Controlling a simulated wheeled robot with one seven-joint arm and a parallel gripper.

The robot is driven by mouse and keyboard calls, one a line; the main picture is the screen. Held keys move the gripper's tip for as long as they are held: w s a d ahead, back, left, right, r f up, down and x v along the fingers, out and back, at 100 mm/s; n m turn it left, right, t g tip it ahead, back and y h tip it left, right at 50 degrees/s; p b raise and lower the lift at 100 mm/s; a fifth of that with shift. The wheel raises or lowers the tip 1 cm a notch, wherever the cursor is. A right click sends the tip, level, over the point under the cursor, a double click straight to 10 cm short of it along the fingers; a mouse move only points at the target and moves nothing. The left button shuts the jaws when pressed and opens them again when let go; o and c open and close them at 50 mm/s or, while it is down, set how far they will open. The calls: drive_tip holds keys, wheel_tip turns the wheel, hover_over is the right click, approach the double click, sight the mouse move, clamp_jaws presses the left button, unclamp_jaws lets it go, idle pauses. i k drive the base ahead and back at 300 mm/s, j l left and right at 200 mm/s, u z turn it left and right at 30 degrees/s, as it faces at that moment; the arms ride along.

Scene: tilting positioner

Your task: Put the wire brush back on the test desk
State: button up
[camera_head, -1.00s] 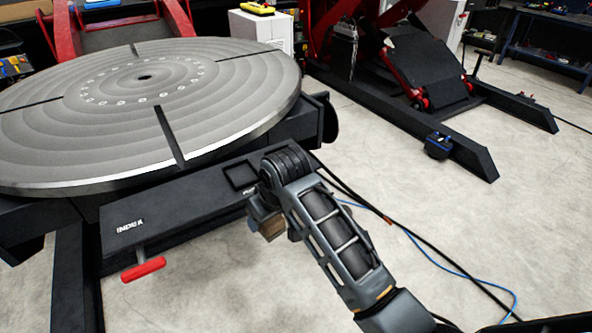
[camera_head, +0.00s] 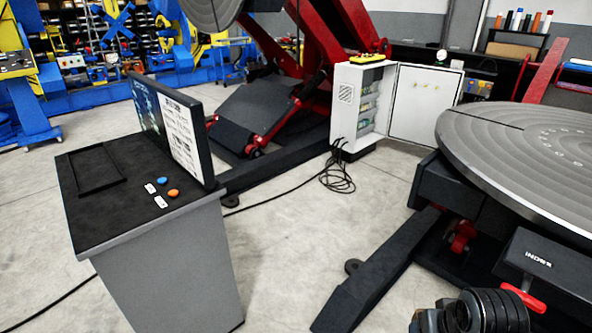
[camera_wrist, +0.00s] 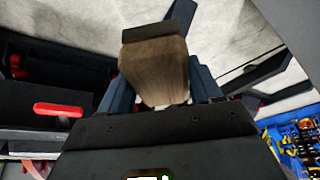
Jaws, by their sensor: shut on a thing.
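The wire brush (camera_wrist: 153,70) shows in the wrist view as a brown wooden block with a dark strip at its far end. My gripper (camera_wrist: 158,88) is shut on it, with a blue-grey finger on either side. The bristles cannot be made out. In the head view only a dark part of my arm shows at the bottom right; the brush is not visible there. The test desk (camera_head: 165,245) stands at the left of the head view. Its black top has an empty rectangular frame at the left, and the desk is well apart from my arm.
A screen (camera_head: 165,125) stands along the desk's far right side, by a blue button (camera_head: 134,180) and an orange button (camera_head: 173,193). A round table (camera_head: 530,150) with a red handle (camera_head: 522,297) is at the right. A dark floor leg (camera_head: 375,285) lies between. An open white cabinet (camera_head: 362,105) stands behind.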

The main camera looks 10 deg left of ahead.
sight(121, 208)
drive_tip(key=j+u, duration=0.15)
drive_tip(key=u, duration=0.25)
drive_tip(key=i+j+u, duration=0.1)
drive_tip(key=u, duration=0.35)
drive_tip(key=i+u, duration=0.15)
drive_tip(key=u, duration=0.25)
drive_tip(key=i+j+u, duration=0.1)
drive_tip(key=u, duration=0.3)
